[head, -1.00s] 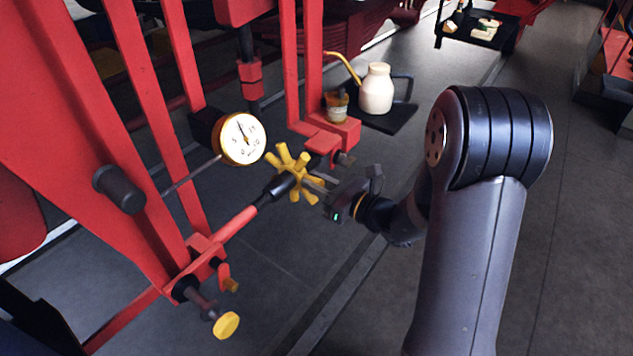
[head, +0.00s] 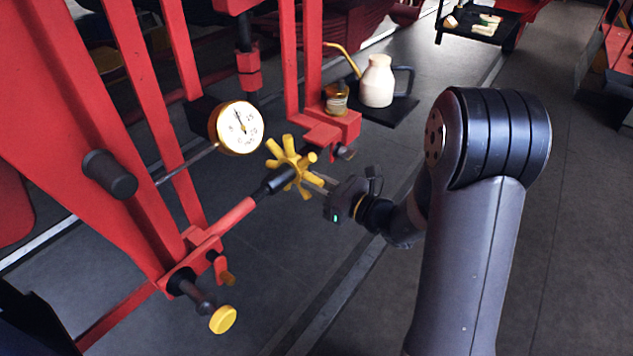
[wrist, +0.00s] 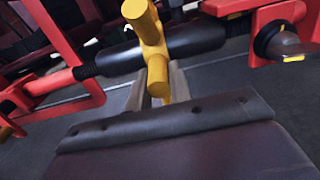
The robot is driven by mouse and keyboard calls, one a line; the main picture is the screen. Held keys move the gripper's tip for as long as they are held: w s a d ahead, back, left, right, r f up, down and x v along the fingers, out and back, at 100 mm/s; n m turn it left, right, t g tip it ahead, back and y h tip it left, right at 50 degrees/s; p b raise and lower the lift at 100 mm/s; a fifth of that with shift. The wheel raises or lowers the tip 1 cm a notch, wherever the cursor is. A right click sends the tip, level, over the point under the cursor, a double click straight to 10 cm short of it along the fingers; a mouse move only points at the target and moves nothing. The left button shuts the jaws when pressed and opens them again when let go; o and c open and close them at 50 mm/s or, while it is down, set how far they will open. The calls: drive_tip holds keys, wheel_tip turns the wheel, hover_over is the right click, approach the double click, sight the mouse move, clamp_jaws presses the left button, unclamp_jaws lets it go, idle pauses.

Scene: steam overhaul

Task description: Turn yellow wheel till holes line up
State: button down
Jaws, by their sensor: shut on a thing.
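The yellow wheel (head: 291,166), a hub with several stubby spokes, sits on a dark and red shaft in the middle of the head view. My gripper (head: 318,184) reaches it from the right and is shut on one spoke. In the wrist view the wheel (wrist: 150,40) stands above the gripper, and its lower spoke lies between the fingers of my gripper (wrist: 158,92). The red rod (head: 232,218) runs from the wheel down left to the red frame. I cannot make out the holes clearly in either view.
A dial gauge (head: 239,128) is close behind the wheel at left. A cream oil can (head: 377,82) and a small jar (head: 337,98) stand behind it. A yellow-ended knob (head: 222,319) sticks out at lower left.

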sight(310, 196)
drive_tip(key=shift+f, duration=0.25)
drive_tip(key=b, duration=0.1)
drive_tip(key=f, duration=0.1)
drive_tip(key=f+b, duration=0.1)
drive_tip(key=shift+w+a+f+b, duration=0.25)
drive_tip(key=shift+a+b, duration=0.05)
drive_tip(key=shift+a, duration=0.05)
drive_tip(key=shift+w+a+f+b, duration=0.3)
drive_tip(key=shift+a+f+b, duration=0.1)
drive_tip(key=shift+f+b, duration=0.3)
drive_tip(key=shift+a+f+b, duration=0.1)
drive_tip(key=shift+f+b, duration=0.05)
drive_tip(key=shift+b, duration=0.25)
drive_tip(key=shift+w, duration=0.1)
drive_tip(key=c, duration=1.2)
unclamp_jaws()
drive_tip(key=shift+c, duration=0.2)
